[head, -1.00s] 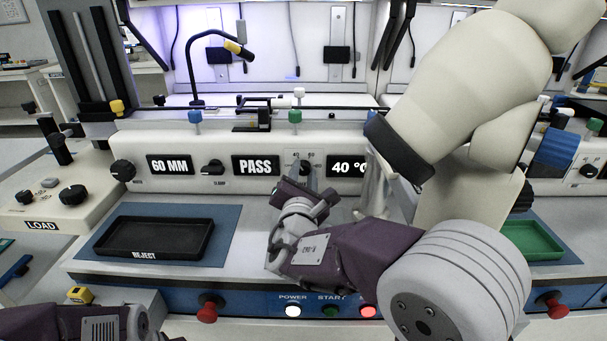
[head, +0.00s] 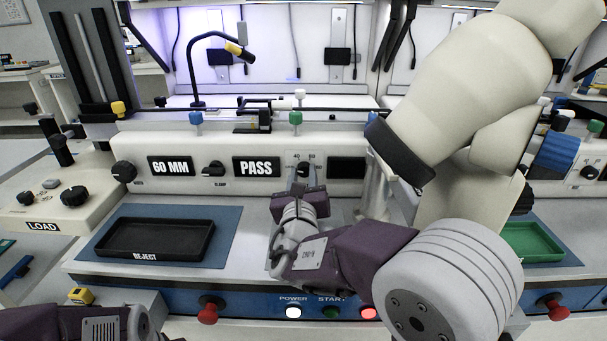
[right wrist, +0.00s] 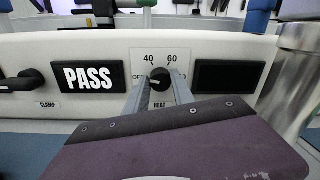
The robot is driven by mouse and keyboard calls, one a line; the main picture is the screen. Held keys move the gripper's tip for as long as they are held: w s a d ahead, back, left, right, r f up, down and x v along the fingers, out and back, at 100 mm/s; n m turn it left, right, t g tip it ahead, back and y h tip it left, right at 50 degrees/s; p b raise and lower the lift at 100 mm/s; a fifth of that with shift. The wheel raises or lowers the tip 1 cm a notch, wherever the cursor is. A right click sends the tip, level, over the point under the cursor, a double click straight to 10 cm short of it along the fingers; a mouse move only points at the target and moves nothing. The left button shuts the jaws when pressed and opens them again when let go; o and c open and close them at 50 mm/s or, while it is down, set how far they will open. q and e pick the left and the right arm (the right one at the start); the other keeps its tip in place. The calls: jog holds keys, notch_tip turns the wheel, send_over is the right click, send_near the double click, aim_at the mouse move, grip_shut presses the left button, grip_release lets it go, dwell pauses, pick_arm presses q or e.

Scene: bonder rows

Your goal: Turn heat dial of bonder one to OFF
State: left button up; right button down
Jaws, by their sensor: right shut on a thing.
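The heat dial (right wrist: 160,79) of the bonder is a small black knob on a white plate marked 40, 60 and HEAT, with OFF partly covered at its left. It also shows in the head view (head: 303,169). My right gripper (right wrist: 159,88) is shut on the dial, one grey finger on each side of it. The dial's white mark points up and to the left, away from the straight-up position only a little. The temperature display (head: 347,168) right of the dial is dark. My left gripper (head: 138,325) is at the lower left edge; its fingers cannot be made out.
A PASS display (head: 256,167) and the clamp knob (head: 213,168) are left of the dial. A black REJECT tray (head: 155,239) lies on a blue mat. A metal post (right wrist: 297,75) stands close on the right.

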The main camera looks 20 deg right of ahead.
jog(key=shift+n, duration=1.2)
jog(key=shift+f, duration=0.1)
jog(key=c, duration=1.1)
grip_release()
jog(key=shift+s+p, duration=0.1)
jog(key=shift+p, duration=0.2)
jog(key=p+v, duration=0.1)
jog(key=v, duration=0.7)
jog(key=shift+s+a, duration=0.1)
jog(key=shift+s, duration=0.35)
